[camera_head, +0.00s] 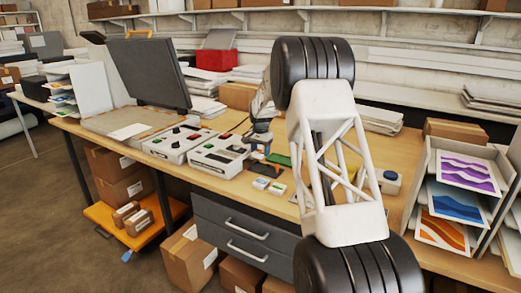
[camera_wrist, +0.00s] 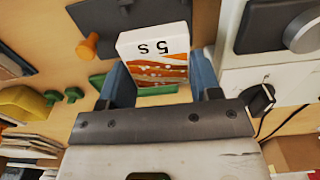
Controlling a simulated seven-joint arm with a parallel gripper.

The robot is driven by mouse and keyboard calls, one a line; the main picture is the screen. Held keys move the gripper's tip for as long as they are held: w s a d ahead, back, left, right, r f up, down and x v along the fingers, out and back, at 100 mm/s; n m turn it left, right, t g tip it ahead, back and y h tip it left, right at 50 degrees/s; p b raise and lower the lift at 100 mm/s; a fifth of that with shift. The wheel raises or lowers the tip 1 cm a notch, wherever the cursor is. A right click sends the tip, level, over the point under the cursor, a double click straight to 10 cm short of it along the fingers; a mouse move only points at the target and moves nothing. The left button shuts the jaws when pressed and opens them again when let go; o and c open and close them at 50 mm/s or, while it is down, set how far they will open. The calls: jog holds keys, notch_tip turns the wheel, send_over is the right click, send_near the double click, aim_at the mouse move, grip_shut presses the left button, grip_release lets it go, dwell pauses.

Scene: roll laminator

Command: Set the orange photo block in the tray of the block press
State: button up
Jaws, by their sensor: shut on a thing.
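My gripper (camera_wrist: 161,82) shows blue fingers shut on the orange photo block (camera_wrist: 153,55) in the wrist view. The block is white, with "5 S" upside down on one face and an orange wavy picture below it. A green strip shows under its lower edge. A dark grey plate (camera_wrist: 150,10) lies behind the block, with an orange knob (camera_wrist: 87,46) beside it; I cannot tell if this belongs to the block press. In the head view my gripper (camera_head: 257,145) is beside the white control boxes, and the block is too small or hidden to make out.
White control boxes (camera_head: 219,157) stand close left of my gripper. Two small pale blocks (camera_head: 270,186) lie nearer the front edge. My arm hides part of the table.

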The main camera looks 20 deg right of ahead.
aim_at(261, 167)
jog(key=shift+f, duration=2.6)
jog(key=shift+f, duration=0.15)
jog(key=shift+s+f, duration=0.15)
jog(key=shift+f, duration=0.5)
dwell(0.4)
jog(key=o, duration=0.6)
jog(key=shift+f, duration=0.1)
jog(key=shift+o, duration=0.2)
jog(key=shift+s+d+f, duration=0.1)
jog(key=shift+r, duration=0.2)
jog(key=shift+w+r, duration=0.2)
jog(key=shift+r, duration=1.65)
